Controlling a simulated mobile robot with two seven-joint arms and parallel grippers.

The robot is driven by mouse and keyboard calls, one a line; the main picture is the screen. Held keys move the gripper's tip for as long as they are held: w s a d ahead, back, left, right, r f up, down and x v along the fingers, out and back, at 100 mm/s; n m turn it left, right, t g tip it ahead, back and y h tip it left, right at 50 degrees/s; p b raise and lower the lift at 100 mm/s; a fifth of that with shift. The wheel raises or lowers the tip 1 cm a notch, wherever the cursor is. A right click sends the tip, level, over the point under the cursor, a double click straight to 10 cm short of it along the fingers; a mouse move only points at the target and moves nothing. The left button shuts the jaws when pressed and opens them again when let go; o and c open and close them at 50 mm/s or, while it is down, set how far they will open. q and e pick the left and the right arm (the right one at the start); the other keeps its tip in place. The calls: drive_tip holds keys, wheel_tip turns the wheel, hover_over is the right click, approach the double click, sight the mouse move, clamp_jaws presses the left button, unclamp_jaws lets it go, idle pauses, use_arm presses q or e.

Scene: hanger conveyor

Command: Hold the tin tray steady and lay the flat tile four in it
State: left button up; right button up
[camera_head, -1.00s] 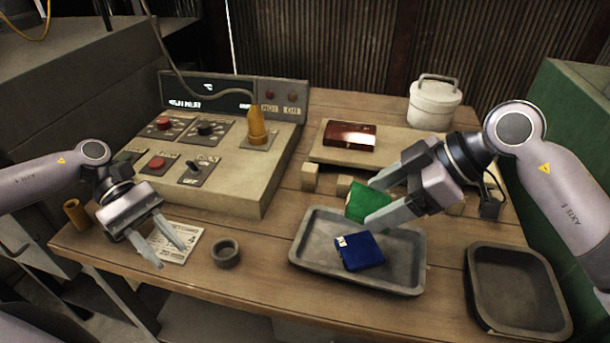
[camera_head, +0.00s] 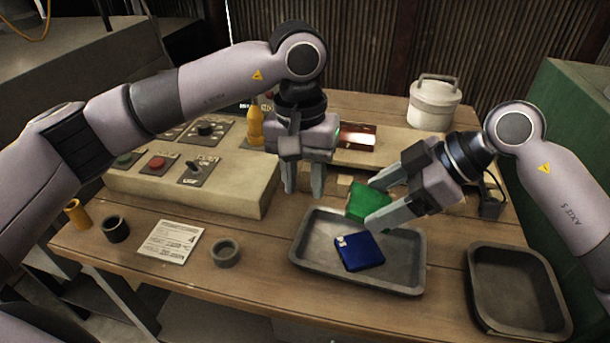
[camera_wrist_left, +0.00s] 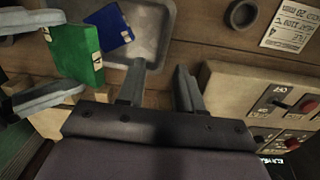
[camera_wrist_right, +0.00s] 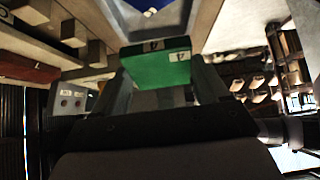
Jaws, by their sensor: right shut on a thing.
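The grey tin tray (camera_head: 322,246) lies flat on the table with a blue tile (camera_head: 359,251) in it; both also show in the left wrist view. My right gripper (camera_head: 372,206) is shut on a green tile (camera_head: 366,200) above the tray's back part. In the right wrist view, white labels show on this green tile (camera_wrist_right: 157,66); one looks like a 4. My left gripper (camera_head: 303,190) points down just behind the tray's back left corner. Its fingers are apart and empty in the left wrist view (camera_wrist_left: 162,78). Whether a finger touches the rim cannot be told.
A control box (camera_head: 190,195) stands behind and left of the tray. A card (camera_head: 170,242) and a grey ring (camera_head: 225,253) lie left of it. A second, empty tray (camera_head: 515,290) is at right. Small wooden blocks and a raised board (camera_head: 400,152) are behind.

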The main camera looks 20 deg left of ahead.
sight(305, 231)
use_arm(q)
drive_tip(key=shift+y, duration=0.3)
wheel_tip(305, 231, down, 12)
drive_tip(key=shift+w, duration=0.1)
idle(0.3)
clamp_jaws()
